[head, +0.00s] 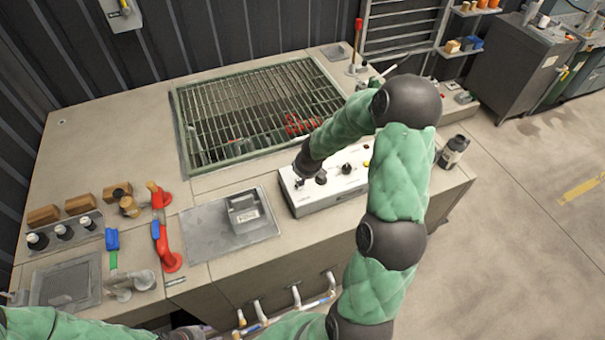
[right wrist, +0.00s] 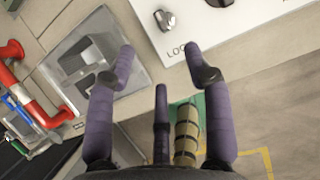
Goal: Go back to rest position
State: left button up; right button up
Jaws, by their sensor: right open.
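My right gripper (head: 299,180) is over the left part of the white control box (head: 325,200) in the head view, partly hidden by its own wrist. In the right wrist view, the purple fingers of the right gripper (right wrist: 158,50) are spread apart with nothing between them. The control box (right wrist: 225,25) with a silver knob (right wrist: 165,19) and dark knobs lies beyond the fingertips. My left arm (head: 75,325) crosses the lower left edge of the head view. A dark and purplish part of the left gripper (head: 190,332) shows at the bottom edge, mostly cut off.
A grey box (head: 244,212) stands on a metal plate (head: 205,232) left of the control box. Red pipes (head: 163,240) and a green grating (head: 255,105) are on the counter. The floor at right is open.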

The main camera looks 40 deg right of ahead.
dwell(0.3)
jog(key=s+a+f+m+g+y, duration=0.1)
jog(key=s+a+f+m+y, duration=0.15)
jog(key=a+f+m, duration=0.5)
jog(key=s+a+f+m+g+y, duration=0.15)
jog(key=s+a+f+m, duration=0.3)
jog(key=a+m, duration=0.6)
jog(key=s+a+f+m+g+y, duration=0.1)
jog(key=s+a+f+m, duration=0.4)
jog(key=m, duration=0.4)
jog(key=s+a+f+m+g, duration=0.1)
jog(key=s+a+f+m, duration=0.1)
jog(key=s+a+m, duration=0.55)
jog(key=w+d+b+x, duration=0.1)
jog(key=d+b+x, duration=0.1)
jog(key=b+x, duration=1)
jog(key=shift+f+b, duration=0.3)
jog(key=shift+b, duration=0.4)
jog(key=shift+d+m+t, duration=0.1)
jog(key=shift+m+t, duration=0.15)
